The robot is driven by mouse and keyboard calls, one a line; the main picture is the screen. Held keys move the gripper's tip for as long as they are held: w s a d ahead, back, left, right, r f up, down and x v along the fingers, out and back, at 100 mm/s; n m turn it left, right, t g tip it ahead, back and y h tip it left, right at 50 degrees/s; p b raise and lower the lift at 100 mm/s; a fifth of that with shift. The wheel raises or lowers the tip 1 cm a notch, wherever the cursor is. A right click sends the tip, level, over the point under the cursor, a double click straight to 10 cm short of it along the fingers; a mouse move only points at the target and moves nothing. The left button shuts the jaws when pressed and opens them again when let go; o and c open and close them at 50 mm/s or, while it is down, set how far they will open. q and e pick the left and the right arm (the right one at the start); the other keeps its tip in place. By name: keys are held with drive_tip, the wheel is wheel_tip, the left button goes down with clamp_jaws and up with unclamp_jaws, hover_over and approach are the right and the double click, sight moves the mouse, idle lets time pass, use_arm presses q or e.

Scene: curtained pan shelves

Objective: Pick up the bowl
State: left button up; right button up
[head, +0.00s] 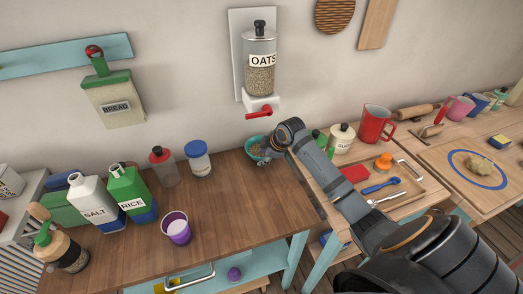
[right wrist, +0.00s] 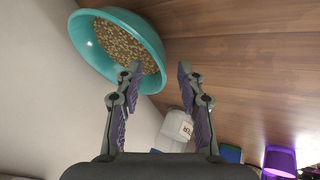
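A teal bowl (head: 251,144) stands on the wooden counter below the oats dispenser, partly hidden by my right gripper (head: 265,157). In the right wrist view the bowl (right wrist: 152,38) holds light brown oats (right wrist: 118,44). My right gripper (right wrist: 160,72) is open and empty there. Its left fingertip overlaps the bowl's near rim in the picture, and its right fingertip is just outside the rim. I cannot tell whether either finger touches the bowl. My left gripper is in neither view.
The oats dispenser (head: 260,62) with a red lever (head: 259,114) hangs on the wall above. The salt bottle (head: 93,203), rice bottle (head: 130,192) and purple cup (head: 177,228) stand left. A tray (head: 412,181) with utensils lies right. The counter's middle is clear.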

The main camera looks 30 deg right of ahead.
drive_tip(key=x, duration=0.3)
drive_tip(key=shift+w+f, duration=0.15)
drive_tip(key=shift+f, duration=0.15)
drive_tip(key=shift+c, duration=0.9)
drive_tip(key=c, duration=0.4)
clamp_jaws()
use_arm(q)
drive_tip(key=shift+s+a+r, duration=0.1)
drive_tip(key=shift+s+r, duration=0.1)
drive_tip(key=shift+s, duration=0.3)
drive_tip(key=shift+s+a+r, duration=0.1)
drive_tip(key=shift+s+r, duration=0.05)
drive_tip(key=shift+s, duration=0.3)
use_arm(e)
drive_tip(key=shift+r, duration=0.1)
